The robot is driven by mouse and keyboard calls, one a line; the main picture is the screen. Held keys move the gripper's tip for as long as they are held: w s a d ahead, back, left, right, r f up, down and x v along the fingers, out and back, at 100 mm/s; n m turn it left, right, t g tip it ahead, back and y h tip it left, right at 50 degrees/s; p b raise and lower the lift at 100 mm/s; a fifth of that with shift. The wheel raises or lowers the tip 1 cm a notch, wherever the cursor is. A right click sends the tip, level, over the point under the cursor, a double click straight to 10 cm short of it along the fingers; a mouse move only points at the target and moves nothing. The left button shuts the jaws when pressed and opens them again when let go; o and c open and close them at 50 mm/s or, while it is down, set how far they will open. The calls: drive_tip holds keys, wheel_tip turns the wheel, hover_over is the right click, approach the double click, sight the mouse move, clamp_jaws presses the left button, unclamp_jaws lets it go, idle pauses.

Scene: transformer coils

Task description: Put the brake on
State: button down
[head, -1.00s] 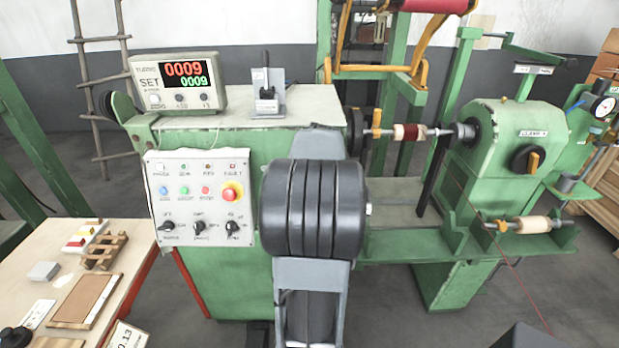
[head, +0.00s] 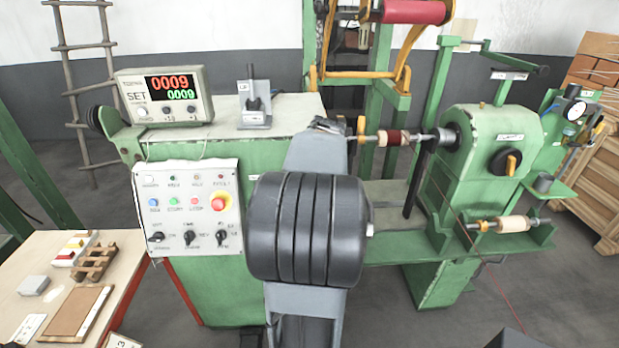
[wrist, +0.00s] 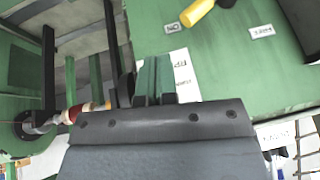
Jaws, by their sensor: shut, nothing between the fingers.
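No part is clearly marked as the brake. In the wrist view a yellow handle (wrist: 198,12) shows at the top edge against a green surface, with small white labels (wrist: 262,31) beside it. My gripper (wrist: 152,95) is shut and empty below and left of the handle, apart from it. In the head view my arm hides the gripper. A black upright lever (head: 251,80) on a grey bracket stands on the green cabinet. The control panel (head: 190,208) has three black rotary switches and a red button. A black knob with a yellow grip (head: 508,161) is on the right-hand housing.
The wound spool (head: 396,138) sits on the shaft right of my arm, and shows at left in the wrist view (wrist: 78,112). A counter (head: 165,94) reads 0009. A side table (head: 60,255) holds small items. A wooden crate (head: 590,165) stands at right.

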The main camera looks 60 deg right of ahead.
drive_tip(key=shift+s+r, duration=0.8)
drive_tip(key=shift+s, duration=0.05)
drive_tip(key=shift+d, duration=0.1)
drive_tip(key=a+f+n+y, duration=0.1)
drive_tip(key=a+n, duration=0.2)
drive_tip(key=a, duration=0.9)
drive_tip(key=w+a+f+n+y, duration=0.1)
drive_tip(key=a+n, duration=0.3)
drive_tip(key=a, duration=0.9)
drive_tip(key=a+f+n+y, duration=0.1)
drive_tip(key=a+f+n, duration=0.1)
drive_tip(key=a, duration=1)
drive_tip(key=shift+w+a+f+n, duration=0.15)
drive_tip(key=shift+a+f+n, duration=0.2)
drive_tip(key=shift+n, duration=0.45)
drive_tip(key=shift+d, duration=0.1)
